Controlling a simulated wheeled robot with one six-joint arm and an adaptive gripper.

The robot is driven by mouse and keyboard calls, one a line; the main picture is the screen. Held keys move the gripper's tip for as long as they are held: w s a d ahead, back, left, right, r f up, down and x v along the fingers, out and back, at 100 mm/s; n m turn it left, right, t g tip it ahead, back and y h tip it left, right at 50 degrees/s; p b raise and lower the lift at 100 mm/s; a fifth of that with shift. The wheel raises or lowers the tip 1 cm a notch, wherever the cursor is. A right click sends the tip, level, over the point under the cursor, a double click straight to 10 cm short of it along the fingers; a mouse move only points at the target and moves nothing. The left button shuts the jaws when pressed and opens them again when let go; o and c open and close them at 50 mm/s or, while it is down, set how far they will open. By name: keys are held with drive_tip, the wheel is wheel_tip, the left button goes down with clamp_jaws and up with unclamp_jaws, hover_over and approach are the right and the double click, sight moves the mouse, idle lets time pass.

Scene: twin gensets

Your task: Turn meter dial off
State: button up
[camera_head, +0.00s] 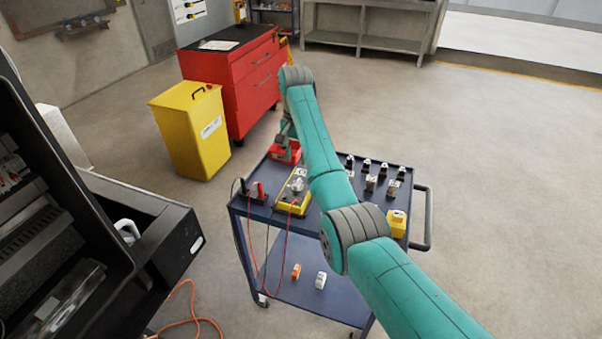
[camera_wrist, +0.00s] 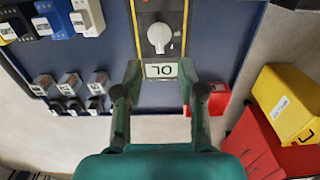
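The yellow meter (camera_head: 284,207) lies on the top of the blue cart, partly hidden by my arm in the head view. In the wrist view, its round grey-white dial (camera_wrist: 159,37) sits above a display (camera_wrist: 165,71) that reads OL upside down. The dial's pointer direction is too small to tell surely. My gripper (camera_wrist: 160,88) is open and empty, its fingers to either side of the display's lower edge, short of the dial. Whether they touch the meter cannot be told.
A yellow bin (camera_head: 190,135) and red cabinet (camera_head: 250,85) stand behind. An open dark enclosure (camera_head: 150,225) is left.

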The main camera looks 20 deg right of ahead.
sight(297, 183)
wheel_tip(297, 183, down, 11)
drive_tip(key=shift+d+r, duration=0.1)
idle(0.5)
clamp_jaws()
